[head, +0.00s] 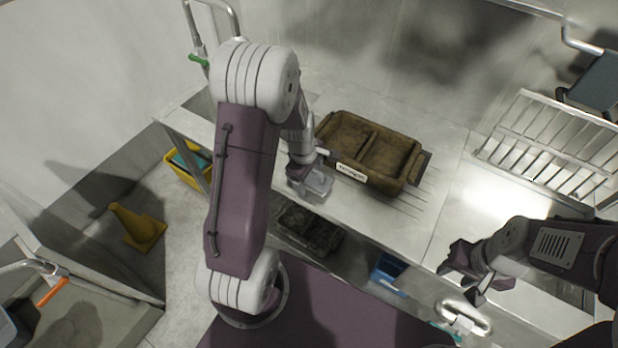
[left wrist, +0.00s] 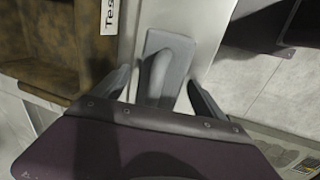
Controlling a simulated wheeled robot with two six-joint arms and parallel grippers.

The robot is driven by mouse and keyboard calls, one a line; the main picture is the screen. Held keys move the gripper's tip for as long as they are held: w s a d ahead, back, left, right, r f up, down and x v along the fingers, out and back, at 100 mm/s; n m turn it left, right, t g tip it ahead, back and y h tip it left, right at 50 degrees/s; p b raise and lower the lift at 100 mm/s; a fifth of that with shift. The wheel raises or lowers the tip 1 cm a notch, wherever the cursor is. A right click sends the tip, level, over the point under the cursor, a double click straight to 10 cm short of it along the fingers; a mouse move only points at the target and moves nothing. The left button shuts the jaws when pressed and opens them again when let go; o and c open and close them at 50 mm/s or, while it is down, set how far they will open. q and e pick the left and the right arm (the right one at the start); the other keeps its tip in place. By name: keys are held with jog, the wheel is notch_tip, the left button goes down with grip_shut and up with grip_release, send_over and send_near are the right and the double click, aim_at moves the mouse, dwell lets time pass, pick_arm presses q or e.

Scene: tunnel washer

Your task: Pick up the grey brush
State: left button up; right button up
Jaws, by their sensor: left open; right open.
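The grey brush (head: 317,185) lies on the metal counter near its front edge, just in front of the brown tray. In the left wrist view the brush (left wrist: 178,47) shows its flat grey body and a raised handle. My left gripper (head: 304,172) is open and close over the brush. In the left wrist view the fingers of my left gripper (left wrist: 160,90) stand on either side of the handle, apart from it. Part of the brush is hidden by my gripper. My right gripper (head: 470,278) is open and empty, over the counter's front edge at the right.
A brown two-part tray (head: 410,155) with a white label stands right behind the brush. A wire rack (head: 545,135) is at the back right. A dark tray (head: 308,228) and a blue bin (head: 388,270) sit below the counter. A yellow bin (head: 180,172) stands left.

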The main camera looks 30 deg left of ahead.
pick_arm(q)
jog(key=c, duration=1.6)
jog(key=shift+r, duration=0.15)
jog(key=shift+r, duration=0.3)
jog(key=r, duration=0.2)
jog(key=d+r+p, duration=0.1)
jog(key=r, duration=0.1)
jog(key=shift+w, duration=0.2)
jog(key=w+d+r, duration=0.1)
jog(key=d+r, duration=0.1)
jog(key=d, duration=0.1)
jog(key=w+d+r+p, duration=0.1)
jog(key=d+r, duration=0.1)
jog(key=d, duration=0.1)
jog(key=w+d+r, duration=0.1)
jog(key=d+r, duration=0.1)
jog(key=d, duration=0.2)
jog(key=shift+w+r, duration=0.1)
